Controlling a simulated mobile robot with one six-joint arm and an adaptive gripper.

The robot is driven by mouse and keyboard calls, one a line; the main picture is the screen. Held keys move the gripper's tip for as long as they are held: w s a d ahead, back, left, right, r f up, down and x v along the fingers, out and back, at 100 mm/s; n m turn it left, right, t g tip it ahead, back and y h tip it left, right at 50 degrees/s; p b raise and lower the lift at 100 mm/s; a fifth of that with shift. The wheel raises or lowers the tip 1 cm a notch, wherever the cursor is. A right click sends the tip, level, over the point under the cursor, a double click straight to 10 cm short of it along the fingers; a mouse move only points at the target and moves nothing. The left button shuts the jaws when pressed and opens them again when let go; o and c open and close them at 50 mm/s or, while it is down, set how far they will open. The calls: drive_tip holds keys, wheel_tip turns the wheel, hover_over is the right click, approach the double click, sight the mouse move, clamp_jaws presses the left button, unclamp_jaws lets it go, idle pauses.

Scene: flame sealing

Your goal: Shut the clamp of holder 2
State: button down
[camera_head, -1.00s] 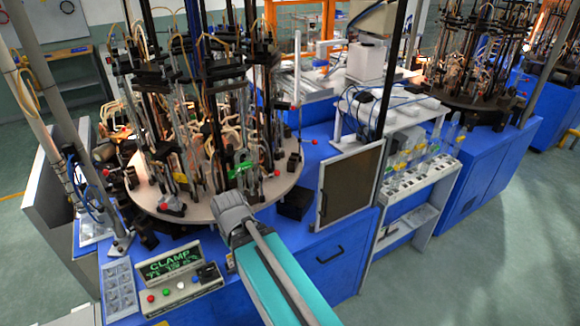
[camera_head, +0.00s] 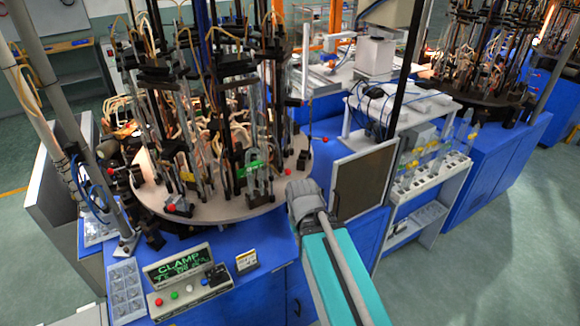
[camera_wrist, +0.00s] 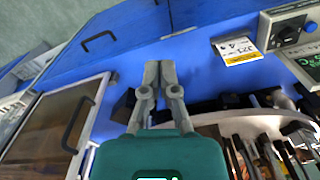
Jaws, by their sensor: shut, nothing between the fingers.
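The round grey turntable (camera_head: 225,212) carries several upright holders with dark posts and glass tubes. A holder with a green tag (camera_head: 252,168) stands at its front right. Red-knobbed levers show at the rim, one at the front left (camera_head: 172,208) and one at the right (camera_head: 287,172). No holder number is legible, so I cannot tell which is holder 2 or how its clamp stands. My gripper (camera_head: 303,190) is right of the turntable's front edge, apart from the holders. In the wrist view my gripper (camera_wrist: 160,68) is shut and empty, with the turntable at lower right.
A control box (camera_head: 182,278) with a display reading CLAMP stands on the blue bench at front left. A small card (camera_head: 246,261) stands beside it. A framed dark panel (camera_head: 362,182) is right of my gripper. A white rack (camera_head: 428,190) with tubes stands farther right.

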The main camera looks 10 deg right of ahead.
drive_tip(key=shift+d, duration=0.3)
drive_tip(key=w+r+t+p, duration=0.1)
drive_tip(key=w+r+p, duration=0.3)
drive_tip(key=w, duration=0.6)
drive_tip(key=w+d+r+t+p, duration=0.1)
drive_tip(key=w+r+p, duration=0.3)
drive_tip(key=w, duration=0.5)
drive_tip(key=w+r+n+t+p, duration=0.1)
drive_tip(key=w+r+p, duration=0.3)
drive_tip(key=w, duration=0.6)
drive_tip(key=shift+w+d+r+t, duration=0.25)
drive_tip(key=shift+w+r+t, duration=0.05)
drive_tip(key=shift+r, duration=0.45)
drive_tip(key=shift+f, duration=0.2)
drive_tip(key=b+x, duration=1)
drive_tip(key=shift+s+r+p, duration=0.3)
drive_tip(key=shift+s+p, duration=0.15)
drive_tip(key=shift+s, duration=0.55)
drive_tip(key=shift+s+r+p, duration=0.25)
drive_tip(key=shift+s+p, duration=0.2)
drive_tip(key=shift+s, duration=0.55)
